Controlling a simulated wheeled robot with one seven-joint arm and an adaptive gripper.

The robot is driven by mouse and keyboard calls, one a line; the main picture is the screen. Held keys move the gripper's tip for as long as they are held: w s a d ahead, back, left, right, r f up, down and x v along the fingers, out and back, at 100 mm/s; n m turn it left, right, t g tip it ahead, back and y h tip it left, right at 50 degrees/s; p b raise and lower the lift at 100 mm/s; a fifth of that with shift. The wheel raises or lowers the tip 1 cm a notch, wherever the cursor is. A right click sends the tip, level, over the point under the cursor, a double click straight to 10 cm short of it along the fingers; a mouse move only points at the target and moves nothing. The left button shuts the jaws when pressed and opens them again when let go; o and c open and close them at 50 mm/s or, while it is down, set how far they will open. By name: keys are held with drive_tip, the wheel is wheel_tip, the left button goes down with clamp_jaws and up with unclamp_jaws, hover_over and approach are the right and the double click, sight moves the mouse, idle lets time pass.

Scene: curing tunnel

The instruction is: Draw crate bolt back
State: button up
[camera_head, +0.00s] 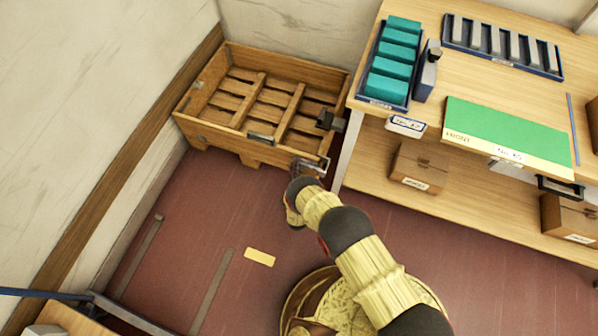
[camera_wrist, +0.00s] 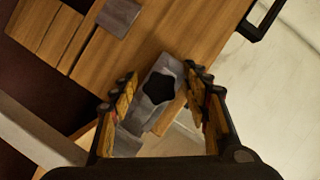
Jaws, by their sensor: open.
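The wooden crate (camera_head: 217,63) stands on the floor against the walls at the upper left of the head view. My gripper (camera_head: 312,167) is at its front right corner. In the wrist view, my gripper (camera_wrist: 160,75) is open, its two fingers on either side of a grey metal piece with a dark star-shaped knob (camera_wrist: 158,87), which looks like the bolt. The knob shows between the fingers; I cannot tell whether they touch it. The crate's wooden wall (camera_wrist: 190,35) lies behind it. In the head view my gripper hides the bolt.
A wooden workbench (camera_head: 440,75) with a lower shelf stands right of the crate, its pale leg (camera_head: 348,145) close to my gripper. A dark handle (camera_wrist: 262,18) shows at the wrist view's upper right. Red floor (camera_head: 190,215) left of my arm is mostly clear.

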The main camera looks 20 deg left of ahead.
drive_tip(key=shift+w, duration=0.1)
drive_tip(key=shift+c, duration=0.9)
clamp_jaws()
drive_tip(key=shift+f, duration=0.1)
